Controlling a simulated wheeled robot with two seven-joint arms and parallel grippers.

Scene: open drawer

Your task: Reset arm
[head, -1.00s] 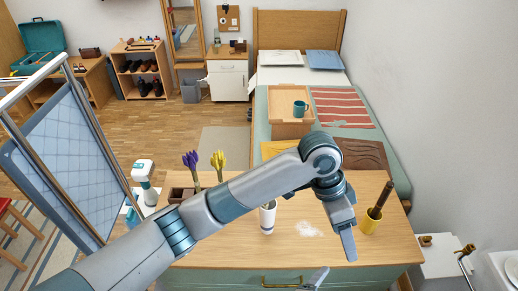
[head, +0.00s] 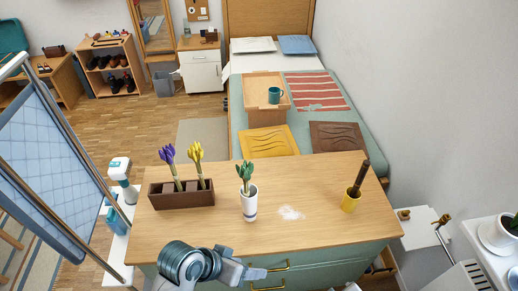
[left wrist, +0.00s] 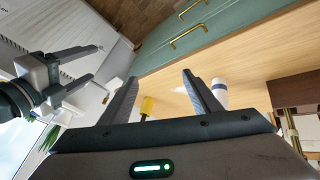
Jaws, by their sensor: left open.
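My left gripper (head: 255,273) is low in the head view, in front of the dresser's front edge and close to a brass handle (head: 272,265). In the left wrist view its two fingers (left wrist: 160,85) stand apart with nothing between them. My right gripper (left wrist: 102,70) shows at the left of the left wrist view, its two fingers apart and empty. Only a small piece of it may show at the bottom edge of the head view. The green drawer fronts (head: 335,262) look shut in the head view; their lower part is cut off.
A blue-panelled rack (head: 50,165) stands left.

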